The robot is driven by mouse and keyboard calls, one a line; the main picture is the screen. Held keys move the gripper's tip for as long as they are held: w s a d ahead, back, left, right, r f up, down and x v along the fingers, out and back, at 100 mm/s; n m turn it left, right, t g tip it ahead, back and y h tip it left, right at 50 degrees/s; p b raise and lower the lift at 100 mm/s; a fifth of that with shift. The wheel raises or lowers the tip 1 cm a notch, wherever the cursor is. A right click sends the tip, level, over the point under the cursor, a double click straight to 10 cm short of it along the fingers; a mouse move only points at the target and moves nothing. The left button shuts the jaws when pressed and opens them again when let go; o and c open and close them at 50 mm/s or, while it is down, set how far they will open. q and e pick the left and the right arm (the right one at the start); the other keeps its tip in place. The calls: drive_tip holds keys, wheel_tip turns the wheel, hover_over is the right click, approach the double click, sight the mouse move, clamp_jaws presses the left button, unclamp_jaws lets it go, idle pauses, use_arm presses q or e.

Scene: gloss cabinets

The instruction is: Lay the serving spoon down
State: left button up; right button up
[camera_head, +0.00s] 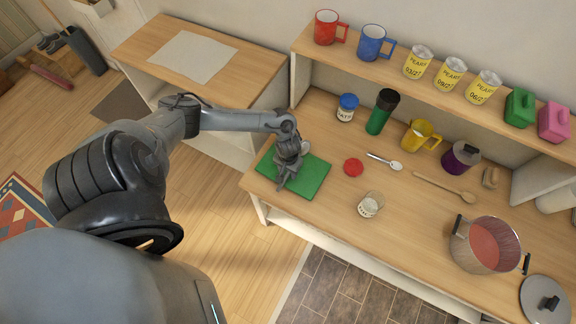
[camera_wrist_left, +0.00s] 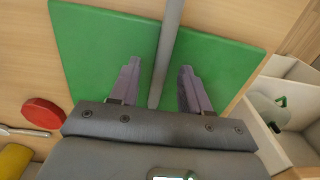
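A grey metal handle, which looks like the serving spoon's (camera_wrist_left: 168,45), runs lengthwise across the green cutting board (camera_wrist_left: 95,45) in the left wrist view. My left gripper (camera_wrist_left: 158,88) is open, with one finger on each side of the handle and a gap to each. In the head view the left gripper (camera_head: 284,180) is low over the green board (camera_head: 311,178). A small grey rounded piece (camera_head: 305,147) beside the wrist may be the spoon's bowl. Most of the spoon is hidden there, and I cannot tell whether it rests flat. My right gripper is not in view.
A wooden spoon (camera_head: 445,188), a pot (camera_head: 487,244) and a yellow mug (camera_head: 420,135) are farther right. The shelf (camera_head: 400,85) holds mugs and cans.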

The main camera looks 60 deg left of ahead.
use_arm(q)
wheel_tip(320, 180, up, 11)
drive_tip(key=shift+p, duration=0.45)
idle(0.3)
drive_tip(key=shift+f, duration=0.1)
idle(0.5)
